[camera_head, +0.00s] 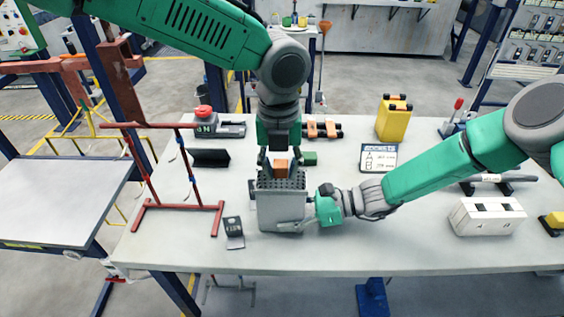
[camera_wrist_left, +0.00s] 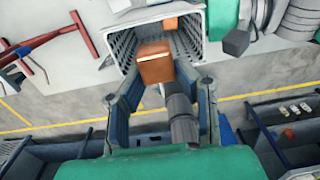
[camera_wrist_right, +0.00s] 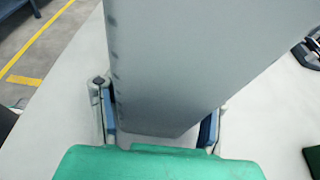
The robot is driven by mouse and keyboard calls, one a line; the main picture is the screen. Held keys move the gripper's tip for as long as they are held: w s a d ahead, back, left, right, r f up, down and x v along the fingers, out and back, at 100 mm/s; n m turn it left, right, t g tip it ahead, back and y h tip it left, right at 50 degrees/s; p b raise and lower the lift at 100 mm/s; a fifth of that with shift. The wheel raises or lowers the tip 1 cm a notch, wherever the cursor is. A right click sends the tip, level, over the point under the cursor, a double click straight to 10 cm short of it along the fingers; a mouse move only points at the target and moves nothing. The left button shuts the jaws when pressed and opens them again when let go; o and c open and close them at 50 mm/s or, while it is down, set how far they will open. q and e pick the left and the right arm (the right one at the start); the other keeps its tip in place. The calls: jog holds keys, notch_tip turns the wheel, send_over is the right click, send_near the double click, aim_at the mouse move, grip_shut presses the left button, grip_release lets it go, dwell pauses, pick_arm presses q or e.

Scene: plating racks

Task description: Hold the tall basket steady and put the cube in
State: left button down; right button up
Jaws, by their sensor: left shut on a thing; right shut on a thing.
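The tall grey basket (camera_head: 281,212) stands upright on the table, with slatted inner walls seen in the left wrist view (camera_wrist_left: 122,50). My left gripper (camera_head: 281,160) comes down from above and is shut on the orange cube (camera_head: 281,169). The cube (camera_wrist_left: 155,63) sits between its fingertips at the basket's open top; how deep it is cannot be told. Another orange patch (camera_wrist_left: 170,22) shows at the basket's far side. My right gripper (camera_head: 314,208) is shut on the basket from the right. Its wall (camera_wrist_right: 180,60) fills the right wrist view between the fingers (camera_wrist_right: 158,122).
A red metal frame (camera_head: 217,220) stands left of the basket, with a small black labelled device (camera_head: 233,228) between. A yellow canister (camera_head: 393,120), a sign (camera_head: 379,158) and a green block (camera_head: 309,158) are behind. A white box (camera_head: 487,216) is at right. The front table strip is clear.

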pick_arm(q)
jog(key=shift+f, duration=2.9)
pick_arm(e)
jog(key=shift+f, duration=0.1)
pick_arm(q)
jog(key=c, duration=1.1)
grip_release()
jog(key=shift+c, duration=0.2)
notch_tip(320, 180, up, 12)
jog(key=shift+a, duration=0.1)
